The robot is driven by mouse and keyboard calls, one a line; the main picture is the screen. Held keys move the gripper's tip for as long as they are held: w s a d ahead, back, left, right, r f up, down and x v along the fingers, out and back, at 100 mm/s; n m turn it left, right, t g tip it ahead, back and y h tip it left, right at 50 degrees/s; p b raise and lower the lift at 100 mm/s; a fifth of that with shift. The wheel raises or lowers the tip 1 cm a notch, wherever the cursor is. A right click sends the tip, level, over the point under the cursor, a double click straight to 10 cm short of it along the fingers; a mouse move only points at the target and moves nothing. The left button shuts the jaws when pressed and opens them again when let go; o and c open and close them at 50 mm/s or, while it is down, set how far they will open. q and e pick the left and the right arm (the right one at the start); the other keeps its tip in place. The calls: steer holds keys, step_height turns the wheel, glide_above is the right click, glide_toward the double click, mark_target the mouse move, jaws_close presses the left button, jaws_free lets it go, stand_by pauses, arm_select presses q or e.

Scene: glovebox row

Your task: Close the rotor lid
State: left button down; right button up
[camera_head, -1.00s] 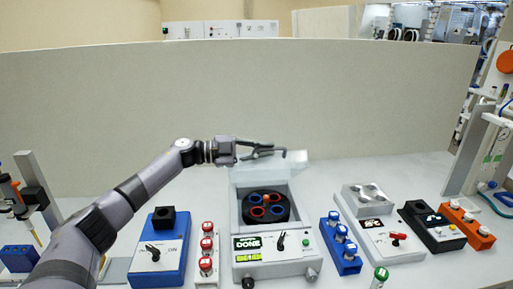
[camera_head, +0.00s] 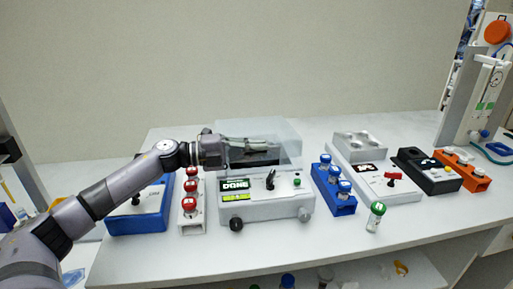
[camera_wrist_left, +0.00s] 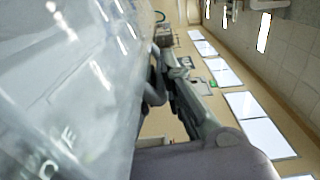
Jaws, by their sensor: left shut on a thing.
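The centrifuge (camera_head: 265,207) is a white box at mid table with a "DONE" display, a knob and a green button on its front. Its clear rotor lid (camera_head: 288,133) stands over the rotor opening; whether it is fully down or still tilted I cannot tell. My left gripper (camera_head: 268,150) is at the lid, shut on it, and with the lid hides most of the rotor. In the left wrist view the clear lid (camera_wrist_left: 65,90) fills the left side, right against the gripper fingers (camera_wrist_left: 165,85). My right gripper is not in view.
A blue device (camera_head: 140,215) and a white rack of red-capped vials (camera_head: 191,210) stand left. A blue rack (camera_head: 336,200), a lone green-capped vial (camera_head: 375,217), a white device (camera_head: 385,185), a black device (camera_head: 428,172) and an orange rack (camera_head: 465,172) stand right. The front table is clear.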

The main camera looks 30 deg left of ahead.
arm_select(q)
steer(key=shift+f, duration=0.1)
stand_by(0.3)
steer(key=c, duration=1.7)
jaws_free()
steer(key=shift+a, duration=0.1)
steer(key=v, duration=1)
steer(key=shift+f, duration=0.2)
steer(key=shift+v, duration=1)
